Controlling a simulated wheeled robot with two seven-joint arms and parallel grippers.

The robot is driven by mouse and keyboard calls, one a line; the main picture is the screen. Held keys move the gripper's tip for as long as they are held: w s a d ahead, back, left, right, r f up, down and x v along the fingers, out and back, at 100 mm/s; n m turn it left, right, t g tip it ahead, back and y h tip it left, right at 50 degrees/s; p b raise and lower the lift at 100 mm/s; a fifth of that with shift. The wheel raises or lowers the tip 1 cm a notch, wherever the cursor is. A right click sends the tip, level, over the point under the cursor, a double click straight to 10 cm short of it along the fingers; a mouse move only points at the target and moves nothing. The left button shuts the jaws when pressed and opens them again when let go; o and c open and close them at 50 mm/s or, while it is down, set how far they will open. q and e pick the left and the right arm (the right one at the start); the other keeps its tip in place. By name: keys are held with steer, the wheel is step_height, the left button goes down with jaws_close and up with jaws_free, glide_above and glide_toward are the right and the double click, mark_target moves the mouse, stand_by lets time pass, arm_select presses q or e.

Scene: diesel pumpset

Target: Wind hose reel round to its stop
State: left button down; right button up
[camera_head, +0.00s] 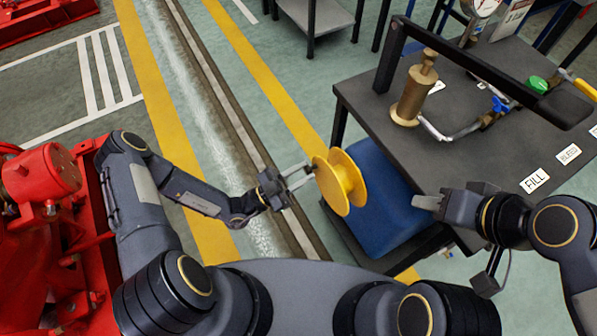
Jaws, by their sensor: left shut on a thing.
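The hose reel (340,182) is a yellow spool with two round flanges, in the middle of the head view beside the dark table. My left gripper (300,176) reaches in from the left and is shut on the reel at its left side. The exact part between the fingertips is too small to make out. My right gripper (428,202) is to the right of the reel, pointing left and apart from it. Its fingers overlap in this view, so its opening does not show.
A dark table (470,140) at the right carries a brass fitting (413,92), a black lever bar, valves and labels. A blue tank (375,205) sits behind the reel. Red machinery (40,180) stands at the left.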

arm_select(q)
steer(key=shift+f+n, duration=0.25)
steer(key=shift+n, duration=0.25)
steer(key=c, duration=1.2)
jaws_free()
steer(key=shift+c, duration=0.2)
steer(key=v, duration=0.7)
steer(key=shift+s+a+b, duration=0.25)
steer(key=shift+a+b, duration=0.05)
steer(key=shift+b, duration=0.05)
steer(key=shift+o, duration=0.2)
steer(key=shift+f, duration=0.15)
